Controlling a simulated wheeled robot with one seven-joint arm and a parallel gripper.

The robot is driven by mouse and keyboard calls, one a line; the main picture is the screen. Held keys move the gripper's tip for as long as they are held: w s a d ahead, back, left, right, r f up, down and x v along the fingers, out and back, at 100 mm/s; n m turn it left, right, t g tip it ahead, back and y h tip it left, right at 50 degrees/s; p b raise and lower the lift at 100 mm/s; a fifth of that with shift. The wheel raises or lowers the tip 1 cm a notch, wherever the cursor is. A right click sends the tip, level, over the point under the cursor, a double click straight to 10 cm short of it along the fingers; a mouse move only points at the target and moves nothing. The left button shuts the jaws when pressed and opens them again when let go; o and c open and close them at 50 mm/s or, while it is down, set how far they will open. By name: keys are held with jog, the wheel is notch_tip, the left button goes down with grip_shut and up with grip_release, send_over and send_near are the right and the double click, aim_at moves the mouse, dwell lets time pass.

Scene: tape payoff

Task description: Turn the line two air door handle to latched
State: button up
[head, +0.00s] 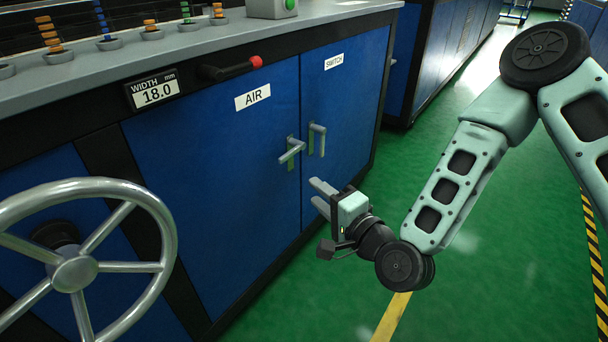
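The blue door labelled AIR (210,165) appears shut flush in the cabinet front. Its grey handle (291,151) sits near the door's right edge. The lever is turned askew, slanting down to the left, with a green patch on the plate behind it. My gripper (316,193) is below and to the right of this handle, apart from it. Its two grey fingers point left toward the cabinet, with a gap between them and nothing held. No line number is readable on the door.
The SWITCH door (342,110) beside it has a similar handle (317,139) hanging upright. A large handwheel (75,273) stands out at the lower left. A red-tipped lever (232,69) and a width display reading 18.0 (155,91) sit above. Green floor (480,260) is clear at right.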

jog(key=d+f+m+t+h, duration=0.1)
jog(key=d+m, duration=0.1)
jog(key=b, duration=0.5)
send_near(290, 157)
jog(key=x, duration=1)
jog(key=shift+w+a+r, duration=0.1)
jog(key=shift+w+a, duration=0.05)
grip_shut()
